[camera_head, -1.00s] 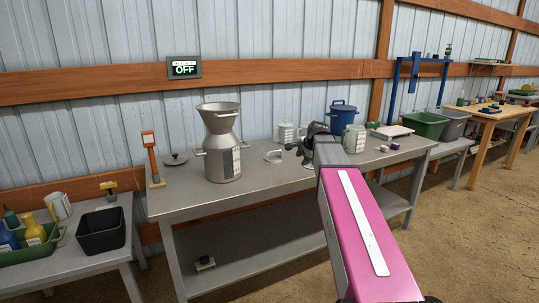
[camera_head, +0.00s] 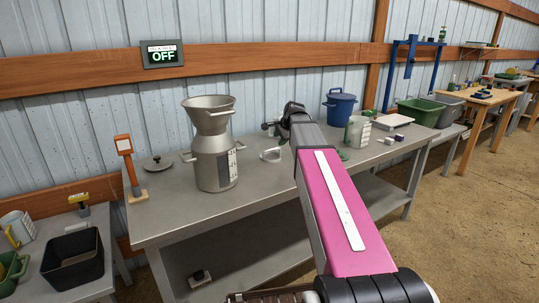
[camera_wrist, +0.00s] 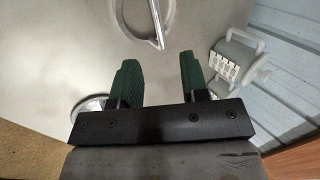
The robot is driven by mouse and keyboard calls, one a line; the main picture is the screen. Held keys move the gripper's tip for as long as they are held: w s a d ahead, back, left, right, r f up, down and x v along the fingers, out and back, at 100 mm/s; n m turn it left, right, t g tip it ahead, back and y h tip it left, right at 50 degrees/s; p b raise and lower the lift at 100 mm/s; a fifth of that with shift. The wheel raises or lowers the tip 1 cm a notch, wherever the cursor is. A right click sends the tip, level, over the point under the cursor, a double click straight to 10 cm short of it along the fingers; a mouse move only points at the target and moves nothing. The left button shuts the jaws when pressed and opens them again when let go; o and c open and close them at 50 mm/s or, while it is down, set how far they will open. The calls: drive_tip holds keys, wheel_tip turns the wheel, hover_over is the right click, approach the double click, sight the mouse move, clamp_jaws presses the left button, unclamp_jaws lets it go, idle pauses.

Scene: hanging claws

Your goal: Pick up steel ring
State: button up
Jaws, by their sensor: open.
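The steel ring (camera_head: 271,155) sits on the grey workbench (camera_head: 262,183), to the right of the big metal can with a funnel (camera_head: 213,165). In the wrist view, a shiny metal loop (camera_wrist: 159,30), which looks like the ring, shows at the top centre, just beyond my fingertips and partly cut off by the frame edge. My gripper (camera_wrist: 158,62) has two green fingers, spread apart with nothing between them. In the head view my pink arm hides most of my gripper.
A blue pot (camera_head: 341,106) and a white graduated jug (camera_head: 357,132) stand right of my arm. A round lid (camera_head: 158,163) and an orange stand (camera_head: 128,165) are at the left. The bench front is clear.

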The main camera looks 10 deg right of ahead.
sight(271, 153)
drive_tip(key=x, duration=0.4)
drive_tip(key=shift+w+f, duration=0.1)
drive_tip(key=x, duration=0.5)
drive_tip(key=shift+a, duration=0.35)
clamp_jaws()
